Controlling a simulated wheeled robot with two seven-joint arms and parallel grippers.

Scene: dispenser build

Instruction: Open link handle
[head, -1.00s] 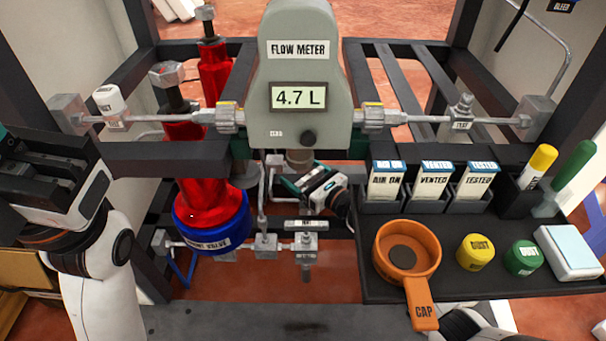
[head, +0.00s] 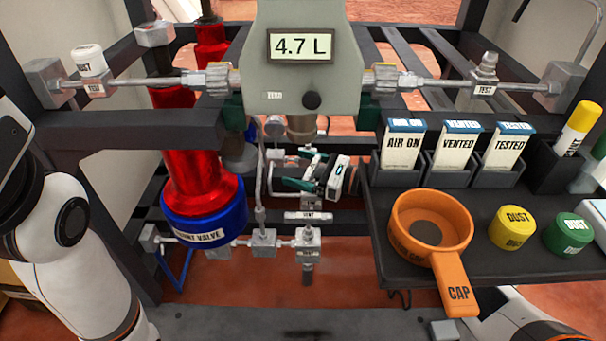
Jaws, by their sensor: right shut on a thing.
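My right gripper (head: 298,182) is black, white and teal. It is in the head view below the flow meter (head: 300,75), among the small pipes. It points left and is shut on a small part there, apparently the link handle; the jaws and shadow hide most of it, and its label cannot be read. Behind and above the gripper is a dull metal fitting (head: 302,128). Just below is a valve labelled VENT (head: 308,217). My left arm shows at the left edge, but its gripper fingers are out of the picture.
A red cylinder with a blue collar (head: 205,222) stands left of the gripper. On the right, a dark shelf (head: 385,258) carries an orange cap (head: 455,285), yellow (head: 512,228) and green (head: 568,235) dust caps, and tag cards (head: 404,148). Frame bars surround the narrow space.

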